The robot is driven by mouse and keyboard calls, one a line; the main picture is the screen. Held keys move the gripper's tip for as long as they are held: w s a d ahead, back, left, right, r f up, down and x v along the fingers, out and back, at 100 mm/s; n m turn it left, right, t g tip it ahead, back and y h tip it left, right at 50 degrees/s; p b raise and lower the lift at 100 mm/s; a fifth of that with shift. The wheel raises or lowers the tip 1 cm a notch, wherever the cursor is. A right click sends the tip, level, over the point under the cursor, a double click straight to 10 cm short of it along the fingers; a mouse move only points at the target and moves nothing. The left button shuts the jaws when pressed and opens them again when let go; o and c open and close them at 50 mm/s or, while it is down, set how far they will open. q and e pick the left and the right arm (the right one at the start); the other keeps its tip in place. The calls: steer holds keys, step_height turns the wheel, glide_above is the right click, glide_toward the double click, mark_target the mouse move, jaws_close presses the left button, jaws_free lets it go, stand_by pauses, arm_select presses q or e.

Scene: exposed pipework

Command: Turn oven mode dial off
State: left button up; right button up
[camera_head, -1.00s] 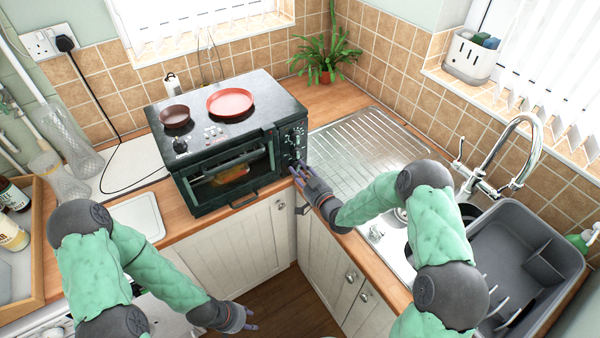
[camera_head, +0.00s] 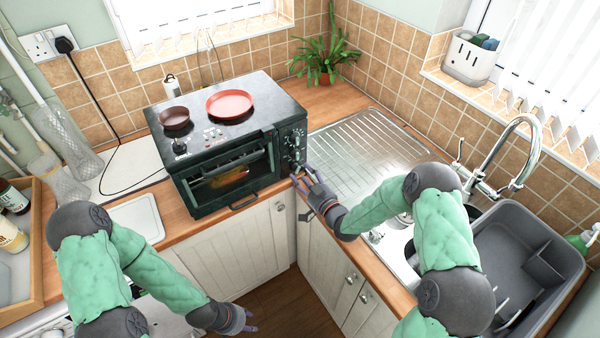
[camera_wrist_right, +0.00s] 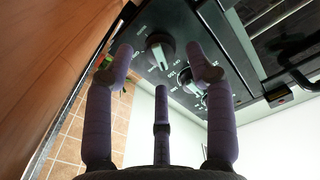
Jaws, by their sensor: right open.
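The black toaster oven (camera_head: 222,150) stands in the counter corner, with its control panel (camera_head: 293,145) at the right of its front. In the right wrist view, a dial (camera_wrist_right: 160,50) sits between my fingers, and a second dial (camera_wrist_right: 187,82) is partly behind a finger. I cannot read which dial is the mode dial or its setting. My right gripper (camera_head: 306,175) is open and empty just in front of the panel's lower end; its spread fingers show in the wrist view (camera_wrist_right: 157,80), apart from the nearer dial. My left gripper (camera_head: 243,320) hangs low, away from the oven.
A dark pan (camera_head: 175,118) and a red pan (camera_head: 230,103) sit on the oven top. The metal sink drainer (camera_head: 365,150) lies right of the oven, with a tap (camera_head: 520,150) and grey dish rack (camera_head: 520,255) further right. Cabinet doors (camera_head: 240,245) stand below the counter.

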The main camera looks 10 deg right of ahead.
steer(key=v, duration=0.9)
steer(key=shift+s+r, duration=0.1)
steer(key=shift+s, duration=0.1)
